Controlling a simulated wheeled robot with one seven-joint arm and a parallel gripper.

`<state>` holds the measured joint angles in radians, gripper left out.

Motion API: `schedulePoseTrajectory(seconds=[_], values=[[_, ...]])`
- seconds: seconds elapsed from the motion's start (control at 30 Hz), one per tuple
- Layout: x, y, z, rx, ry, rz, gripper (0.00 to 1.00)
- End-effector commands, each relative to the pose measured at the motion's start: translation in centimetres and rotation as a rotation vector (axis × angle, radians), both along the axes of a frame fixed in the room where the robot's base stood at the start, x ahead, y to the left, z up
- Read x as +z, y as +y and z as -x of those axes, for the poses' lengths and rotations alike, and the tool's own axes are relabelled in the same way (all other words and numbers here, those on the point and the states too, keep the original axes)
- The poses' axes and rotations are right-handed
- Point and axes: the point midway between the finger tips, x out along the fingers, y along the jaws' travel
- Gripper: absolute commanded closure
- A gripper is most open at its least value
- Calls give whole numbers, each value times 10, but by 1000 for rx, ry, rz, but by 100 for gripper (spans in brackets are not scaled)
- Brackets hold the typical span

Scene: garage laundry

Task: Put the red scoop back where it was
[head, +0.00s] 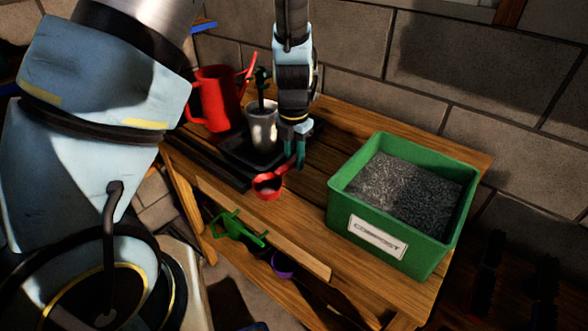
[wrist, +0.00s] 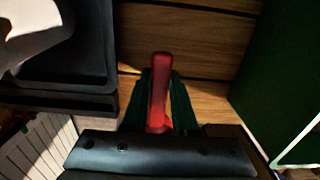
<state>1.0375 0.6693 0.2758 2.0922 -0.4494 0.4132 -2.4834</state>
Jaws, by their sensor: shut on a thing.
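The red scoop (head: 267,187) hangs in the air above the front of the wooden bench in the head view, its round cup toward the front edge. My gripper (head: 296,160) is shut on the scoop's handle. In the wrist view the red handle (wrist: 159,95) stands between the two green fingers of my gripper (wrist: 160,105). The scoop's cup is not visible in the wrist view. Some grey material seems to show inside the cup in the head view, but I cannot tell what.
A green compost bin (head: 387,244) holds dark grainy material, right of the scoop. A grey cup (head: 262,131) stands on a black tray (head: 240,152) at left, beside a red watering can (head: 214,98). Bare bench wood (head: 305,215) lies between tray and bin.

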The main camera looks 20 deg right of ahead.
Motion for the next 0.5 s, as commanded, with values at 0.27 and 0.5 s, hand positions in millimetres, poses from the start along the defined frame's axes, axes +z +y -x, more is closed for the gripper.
schedulePoseTrajectory(seconds=[0.27, 0.5], values=[[-31, 1, 0, 1, 1, -2, 100], [-38, 0, 0, 0, -2, 1, 100]])
